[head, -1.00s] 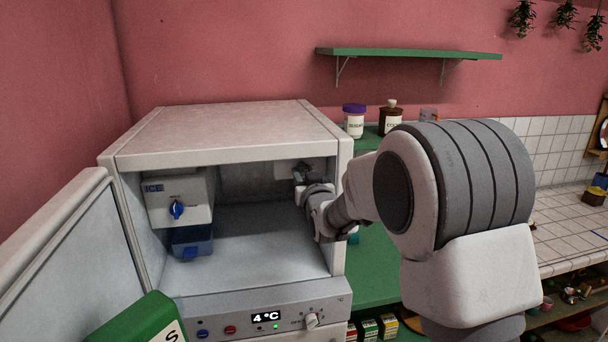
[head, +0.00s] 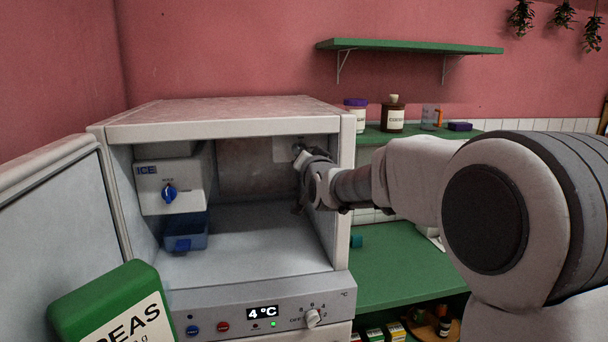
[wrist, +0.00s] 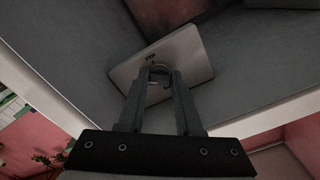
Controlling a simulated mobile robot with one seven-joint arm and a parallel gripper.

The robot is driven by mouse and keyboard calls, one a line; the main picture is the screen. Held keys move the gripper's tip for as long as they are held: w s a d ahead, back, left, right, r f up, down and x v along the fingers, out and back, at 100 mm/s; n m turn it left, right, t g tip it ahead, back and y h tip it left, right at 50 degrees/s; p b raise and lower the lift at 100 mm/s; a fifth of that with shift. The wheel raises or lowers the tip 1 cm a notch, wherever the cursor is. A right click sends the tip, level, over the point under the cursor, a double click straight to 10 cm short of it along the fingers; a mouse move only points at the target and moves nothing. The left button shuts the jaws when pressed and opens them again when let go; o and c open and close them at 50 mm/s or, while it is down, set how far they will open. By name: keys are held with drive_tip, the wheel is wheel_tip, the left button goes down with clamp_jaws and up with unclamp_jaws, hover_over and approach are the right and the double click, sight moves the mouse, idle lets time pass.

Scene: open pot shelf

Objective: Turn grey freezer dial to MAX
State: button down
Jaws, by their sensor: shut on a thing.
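The grey freezer dial (wrist: 160,68) sits on a pale panel (wrist: 192,60) with small dark lettering, which I see in the wrist view. The panel (head: 282,150) also shows high at the right of the open compartment in the head view. My gripper (wrist: 160,80) has its two fingers on either side of the dial and is shut on it. In the head view my gripper (head: 300,158) is up against the panel and mostly hides the dial. The fingers cover much of the dial, so I cannot tell its setting.
The freezer box (head: 220,113) surrounds my wrist, with its right wall close by. An ICE unit (head: 172,186) with a blue knob and blue drawer hangs at the left. The open door (head: 50,195) and a green PEAS box (head: 105,300) are at the left front.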

drive_tip(key=m+b, duration=1)
drive_tip(key=shift+a+r+m, duration=0.1)
drive_tip(key=shift+r+m, duration=0.05)
drive_tip(key=shift+m, duration=0.25)
idle(0.3)
drive_tip(key=c, duration=0.6)
unclamp_jaws()
drive_tip(key=shift+s, duration=0.1)
drive_tip(key=shift+b+v, duration=4.7)
drive_tip(key=shift+v, duration=3.95)
